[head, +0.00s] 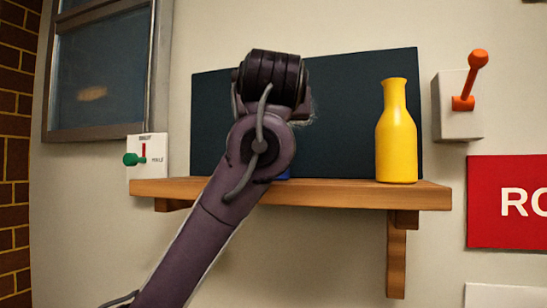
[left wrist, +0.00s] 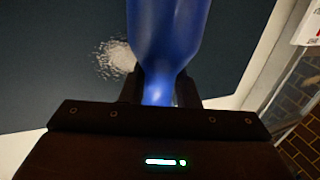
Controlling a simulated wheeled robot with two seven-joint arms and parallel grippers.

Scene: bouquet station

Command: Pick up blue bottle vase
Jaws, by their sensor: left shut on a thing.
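The blue bottle vase (left wrist: 168,35) fills the upper middle of the left wrist view. My left gripper (left wrist: 160,92) is shut on its narrow neck, one finger on each side. In the head view my left arm reaches up in front of the shelf and hides nearly all of the vase. Only a small blue patch (head: 284,176) shows beside the arm at the shelf top. The left fingertips are hidden in the head view. My right gripper is in neither view.
A yellow bottle vase (head: 396,140) stands upright on the right of the wooden shelf (head: 330,192). A dark panel (head: 345,110) backs the shelf. A switch with a green knob (head: 148,157) is at left, and an orange lever (head: 470,80) at right. A window (head: 100,70) is upper left.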

